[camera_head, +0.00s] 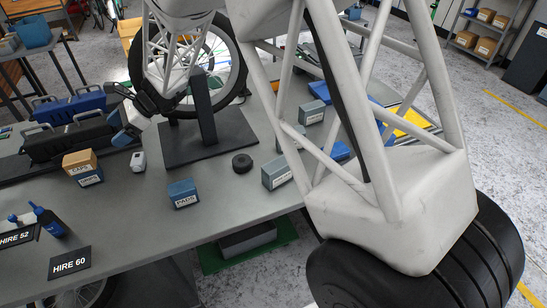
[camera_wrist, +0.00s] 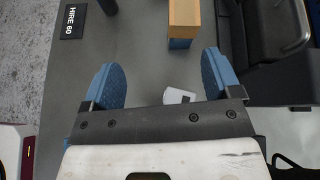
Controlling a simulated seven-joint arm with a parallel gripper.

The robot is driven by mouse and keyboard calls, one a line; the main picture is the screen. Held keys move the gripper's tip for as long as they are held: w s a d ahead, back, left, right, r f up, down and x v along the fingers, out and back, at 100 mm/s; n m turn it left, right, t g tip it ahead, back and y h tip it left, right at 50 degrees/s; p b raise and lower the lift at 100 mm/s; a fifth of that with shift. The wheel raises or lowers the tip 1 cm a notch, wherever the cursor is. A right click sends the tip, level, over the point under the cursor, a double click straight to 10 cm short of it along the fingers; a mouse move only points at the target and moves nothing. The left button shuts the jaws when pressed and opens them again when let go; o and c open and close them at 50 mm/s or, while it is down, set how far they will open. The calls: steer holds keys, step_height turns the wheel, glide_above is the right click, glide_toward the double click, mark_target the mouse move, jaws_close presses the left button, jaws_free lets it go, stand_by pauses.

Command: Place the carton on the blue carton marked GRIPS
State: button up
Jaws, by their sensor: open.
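A brown carton (camera_head: 80,161) sits on top of a blue carton (camera_head: 90,179) at the left of the grey table. The lower carton's label looks like GRIPS, though it is small. In the wrist view the brown carton (camera_wrist: 184,14) is at the top, with a strip of the blue carton (camera_wrist: 180,43) showing below it. My gripper (camera_head: 124,121) is above the table, to the upper right of this stack in the head view.
A small white object (camera_head: 138,162) stands right of the stack. Another labelled blue carton (camera_head: 183,194), a black roll (camera_head: 242,163) and a grey-blue box (camera_head: 278,173) stand further right. A wheel stand (camera_head: 207,130) is behind. The front table has clear room.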

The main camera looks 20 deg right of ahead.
steer(key=s+d+r+n+h, duration=0.3)
steer(key=s+d+r+n, duration=0.15)
steer(key=s+d, duration=0.3)
steer(key=s+d+r+n+h, duration=0.25)
steer(key=s+d+r, duration=0.25)
steer(key=s+d, duration=0.3)
steer(key=s+d+n+t+h, duration=0.1)
steer(key=s+d+n+h, duration=0.2)
steer(key=s+d, duration=0.5)
steer(key=s+d+r+n+t+h, duration=0.1)
steer(key=s+d+n+h, duration=0.3)
steer(key=s+d, duration=0.5)
steer(key=s+n+t, duration=0.1)
steer(key=s, duration=0.5)
steer(key=shift+s+d+r+n, duration=0.15)
steer(key=shift+s+r+n, duration=0.1)
steer(key=shift+s+n, duration=0.1)
